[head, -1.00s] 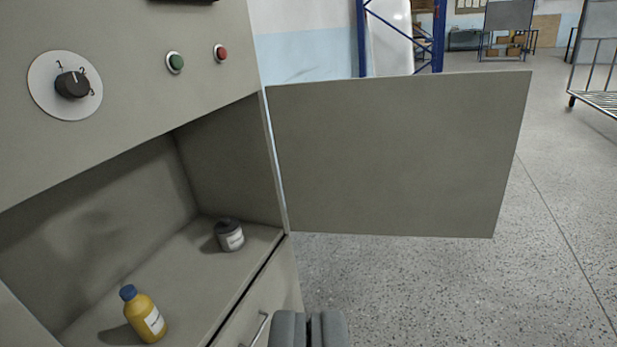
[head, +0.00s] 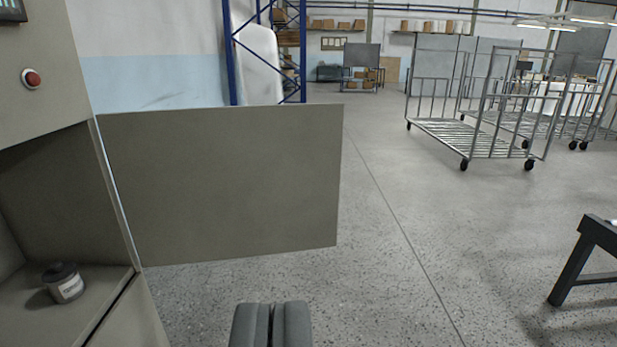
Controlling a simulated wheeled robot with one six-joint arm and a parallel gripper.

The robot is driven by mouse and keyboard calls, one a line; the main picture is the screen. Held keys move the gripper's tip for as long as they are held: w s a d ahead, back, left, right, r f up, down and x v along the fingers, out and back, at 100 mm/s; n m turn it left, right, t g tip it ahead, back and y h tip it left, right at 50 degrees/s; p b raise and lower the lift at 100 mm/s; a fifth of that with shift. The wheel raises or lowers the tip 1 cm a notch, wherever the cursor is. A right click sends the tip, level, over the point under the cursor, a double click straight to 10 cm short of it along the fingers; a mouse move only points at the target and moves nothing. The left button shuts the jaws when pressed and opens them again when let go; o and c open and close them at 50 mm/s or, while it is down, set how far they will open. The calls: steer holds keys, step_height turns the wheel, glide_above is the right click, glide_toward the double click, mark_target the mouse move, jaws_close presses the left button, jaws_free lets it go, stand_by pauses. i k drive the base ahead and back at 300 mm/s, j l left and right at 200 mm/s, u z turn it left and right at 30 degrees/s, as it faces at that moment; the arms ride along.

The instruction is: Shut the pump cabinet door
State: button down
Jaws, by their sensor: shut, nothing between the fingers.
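The pump cabinet door (head: 225,185) is a flat grey-beige panel. It stands wide open, hinged on the right edge of the cabinet (head: 45,95) opening. Its free edge points to the right over the floor. My gripper (head: 271,312) is at the bottom centre of the view, shut and empty. It appears below the door's lower edge in the picture and is not seen touching it. Inside the open compartment a grey jar with a dark lid (head: 65,284) stands on the shelf.
A red button (head: 31,78) sits on the cabinet front. Wire trolleys (head: 480,135) stand further back to the right. A dark table leg (head: 572,268) shows at the right edge. Speckled floor (head: 430,240) right of the door is clear. A blue rack (head: 233,55) stands behind.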

mark_target(212, 184)
steer(key=i+l+z, duration=0.15)
steer(key=i+z, duration=0.55)
steer(key=i, duration=3.75)
steer(key=i+u, duration=0.35)
steer(key=i+l+u, duration=0.1)
steer(key=u, duration=0.2)
steer(key=i+l+u, duration=0.2)
steer(key=i+u, duration=0.15)
steer(key=u, duration=3.6)
steer(key=k+z, duration=0.15)
steer(key=k+l, duration=0.05)
steer(key=k, duration=0.05)
